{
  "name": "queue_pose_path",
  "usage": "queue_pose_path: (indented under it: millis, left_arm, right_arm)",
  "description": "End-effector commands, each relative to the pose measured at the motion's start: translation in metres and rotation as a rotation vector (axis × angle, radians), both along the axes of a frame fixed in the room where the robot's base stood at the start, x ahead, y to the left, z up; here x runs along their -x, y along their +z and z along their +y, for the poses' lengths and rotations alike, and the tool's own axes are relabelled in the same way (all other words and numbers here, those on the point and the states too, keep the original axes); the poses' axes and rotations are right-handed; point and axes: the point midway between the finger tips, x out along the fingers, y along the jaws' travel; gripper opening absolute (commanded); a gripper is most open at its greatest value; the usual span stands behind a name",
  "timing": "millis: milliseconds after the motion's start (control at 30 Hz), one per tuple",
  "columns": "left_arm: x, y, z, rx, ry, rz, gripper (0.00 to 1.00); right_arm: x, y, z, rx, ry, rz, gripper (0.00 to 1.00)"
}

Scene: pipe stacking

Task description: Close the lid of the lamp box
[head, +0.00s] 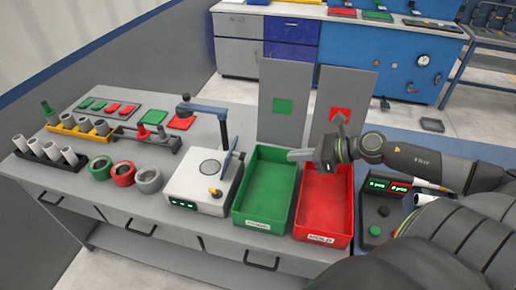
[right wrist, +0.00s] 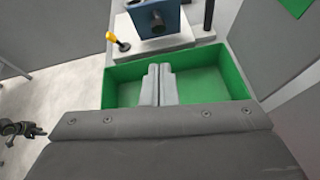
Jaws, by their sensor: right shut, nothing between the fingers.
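The lamp box (head: 203,178) is a white box on the grey table with a round disc on top, a blue post with an overhanging arm and a yellow-tipped lever. A blue plate (head: 229,164) stands tilted at its right side. The right wrist view shows the white box (right wrist: 160,42) beyond the green bin, with a blue block on it. I cannot tell for sure which part is the lid. My right gripper (head: 300,155) is shut and empty above the bins, right of the box; its fingers (right wrist: 158,85) point toward the box.
A green bin (head: 245,216) and a red bin (head: 321,234) stand right of the box, with grey panels behind. Coloured rings (head: 123,174) and pipe racks (head: 49,154) are to the left. A dark machine part (right wrist: 18,129) shows at the wrist view's left edge.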

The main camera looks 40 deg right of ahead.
Motion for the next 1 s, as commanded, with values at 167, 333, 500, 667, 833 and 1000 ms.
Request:
queue_pose_path:
  millis: [167, 333, 500, 667, 833, 1000]
  left_arm:
    - [0.001, 0.0, 0.001, -0.001, 0.0, 0.001, 0.36]
    - [0.003, -0.001, 0.003, -0.004, 0.0, 0.004, 0.36]
    - [0.007, -0.003, 0.005, -0.006, 0.001, 0.01, 0.36]
    - [0.007, -0.001, 0.005, -0.006, 0.001, 0.01, 0.36]
    - [0.007, 0.003, 0.004, -0.006, 0.0, 0.009, 0.36]
    - [0.006, 0.007, 0.004, -0.006, 0.0, 0.008, 0.36]
  right_arm:
    - [0.005, -0.005, -0.008, 0.123, 0.097, 0.022, 0.0]
    - [0.002, -0.009, -0.004, 0.127, 0.105, 0.02, 0.0]
    - [-0.008, -0.016, 0.004, 0.123, 0.104, 0.02, 0.0]
    - [-0.019, -0.023, 0.014, 0.121, 0.101, 0.019, 0.0]
    - [-0.032, -0.031, 0.025, 0.119, 0.1, 0.021, 0.0]
    - [-0.045, -0.041, 0.036, 0.119, 0.101, 0.022, 0.0]
